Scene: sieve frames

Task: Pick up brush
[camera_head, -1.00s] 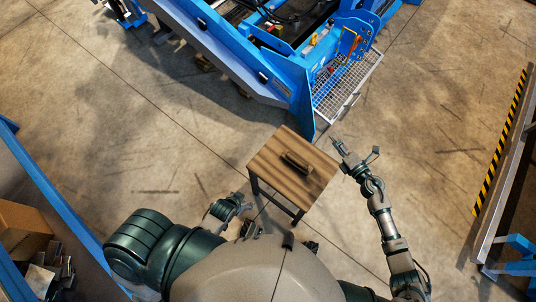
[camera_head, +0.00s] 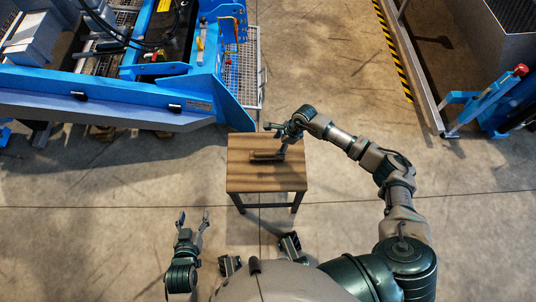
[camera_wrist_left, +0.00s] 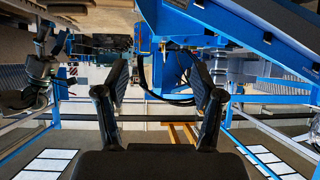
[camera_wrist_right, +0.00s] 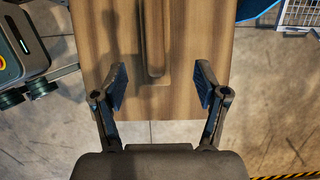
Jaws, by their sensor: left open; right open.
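A brown brush (camera_head: 265,156) lies on a small wooden table (camera_head: 265,181). In the right wrist view the brush (camera_wrist_right: 155,42) points lengthwise toward the jaws, on the wooden top (camera_wrist_right: 205,45). My right gripper (camera_head: 278,131) is over the table's far right part, close to the brush. Its jaws (camera_wrist_right: 160,88) are open and empty, with the brush's near end between and slightly beyond the tips. My left gripper (camera_head: 193,220) is open and empty, low at the left, away from the table. The left wrist view shows its open jaws (camera_wrist_left: 160,85) but no brush.
A blue machine frame (camera_head: 185,85) with a mesh platform (camera_head: 250,65) stands behind and left of the table. A blue stand with a red knob (camera_head: 490,95) is at the right, past a yellow-black floor stripe (camera_head: 393,50). Floor around the table's front is clear.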

